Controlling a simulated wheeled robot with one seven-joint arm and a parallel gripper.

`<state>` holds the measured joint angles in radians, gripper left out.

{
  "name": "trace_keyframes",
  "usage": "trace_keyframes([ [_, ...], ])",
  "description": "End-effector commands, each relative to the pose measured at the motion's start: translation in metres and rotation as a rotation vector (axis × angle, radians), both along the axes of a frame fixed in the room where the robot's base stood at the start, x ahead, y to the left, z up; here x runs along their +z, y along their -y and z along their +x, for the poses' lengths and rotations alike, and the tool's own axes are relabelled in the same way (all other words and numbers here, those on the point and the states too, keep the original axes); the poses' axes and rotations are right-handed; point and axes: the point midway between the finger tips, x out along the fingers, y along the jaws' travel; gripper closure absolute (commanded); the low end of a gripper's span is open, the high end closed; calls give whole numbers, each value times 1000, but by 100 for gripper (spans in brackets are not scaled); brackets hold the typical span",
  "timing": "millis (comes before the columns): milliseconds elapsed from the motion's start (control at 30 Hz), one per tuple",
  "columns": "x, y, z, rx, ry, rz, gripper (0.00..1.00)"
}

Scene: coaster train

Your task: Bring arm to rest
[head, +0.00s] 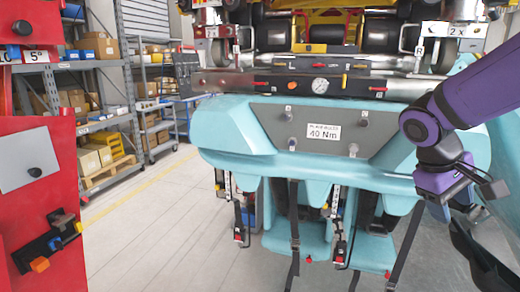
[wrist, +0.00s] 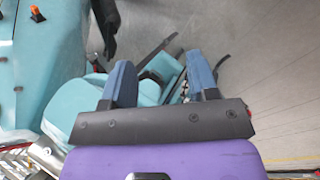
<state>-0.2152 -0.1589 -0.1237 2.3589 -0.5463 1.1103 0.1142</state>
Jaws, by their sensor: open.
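My arm (head: 475,88), purple with black joints, comes in from the right of the head view and bends downward in front of the coaster train's right end. My gripper (wrist: 160,62) shows in the wrist view with two blue fingers spread well apart. It is open and nothing is held between the fingers. Teal seat parts of the train (wrist: 75,107) lie beyond and to the left of the fingers. The train hangs there as a teal body (head: 232,130) with a grey panel marked 40 Nm.
A red cabinet (head: 60,190) stands at the left edge. Grey shelving (head: 128,60) with boxes stands behind it. Straps and buckles (head: 295,225) hang below the train. The pale floor (head: 150,235) between cabinet and train is clear.

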Motion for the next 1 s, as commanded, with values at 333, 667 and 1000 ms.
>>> trace_keyframes([
  [333,37,-23,-62,-96,263,276,46],
  [667,62,-49,-106,-146,502,471,46],
  [1000,67,-57,-118,-156,568,522,46],
])
